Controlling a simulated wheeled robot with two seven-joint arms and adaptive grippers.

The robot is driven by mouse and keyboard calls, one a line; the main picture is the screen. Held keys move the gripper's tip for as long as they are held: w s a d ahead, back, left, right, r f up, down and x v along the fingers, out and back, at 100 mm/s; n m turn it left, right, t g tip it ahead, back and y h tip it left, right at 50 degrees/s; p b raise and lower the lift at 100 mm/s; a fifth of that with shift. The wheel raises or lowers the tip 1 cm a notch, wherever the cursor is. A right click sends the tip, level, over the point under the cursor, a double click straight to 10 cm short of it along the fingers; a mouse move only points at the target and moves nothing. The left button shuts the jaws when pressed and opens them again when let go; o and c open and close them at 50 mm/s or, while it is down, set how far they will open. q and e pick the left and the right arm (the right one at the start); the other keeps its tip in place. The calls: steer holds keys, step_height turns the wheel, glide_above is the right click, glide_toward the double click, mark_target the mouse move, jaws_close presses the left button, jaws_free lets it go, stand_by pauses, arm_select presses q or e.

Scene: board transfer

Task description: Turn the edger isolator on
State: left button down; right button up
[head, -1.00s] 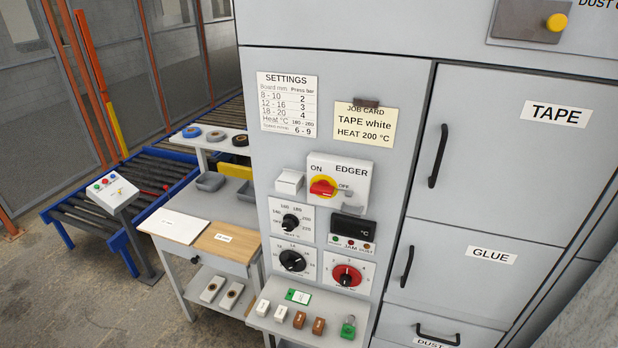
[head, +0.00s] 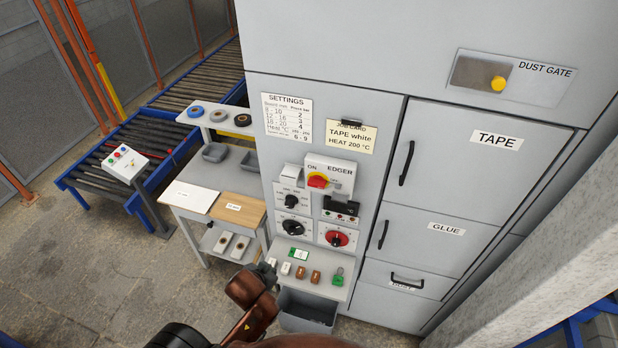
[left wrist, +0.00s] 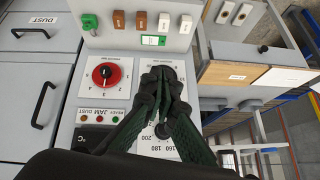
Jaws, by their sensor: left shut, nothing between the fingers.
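The edger isolator (head: 318,181) is a red rotary handle on a yellow disc. It sits on a white box marked ON, EDGER and OFF on the grey cabinet front. A small grey piece hangs by the OFF mark; the exact handle angle is too small to tell. My left gripper (head: 269,265) is below and left of the isolator, near the small shelf. In the left wrist view its dark fingers (left wrist: 164,80) are shut and empty, in front of the black knobs. The isolator is not visible in that view. My right gripper is not in view.
Below the isolator are black dials, a red dial (head: 337,238) and a small display. The shelf (head: 314,288) holds several blocks and a green lock-like item (head: 338,276). A grey bin (head: 307,312) is underneath. A side table (head: 190,226) stands left.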

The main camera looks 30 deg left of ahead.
arm_select(q)
steer(key=w+r+t, duration=0.2)
steer(key=w+r, duration=0.3)
steer(key=r, duration=0.4)
steer(key=w+d+r+n+t+y, duration=0.1)
steer(key=w+r+t, duration=0.2)
steer(key=r, duration=0.6)
steer(key=w+d+r+n+t, duration=0.1)
steer(key=w+r+t, duration=0.2)
steer(key=w+r, duration=0.4)
steer(key=shift+w+d+r, duration=0.15)
steer(key=shift+r, duration=0.75)
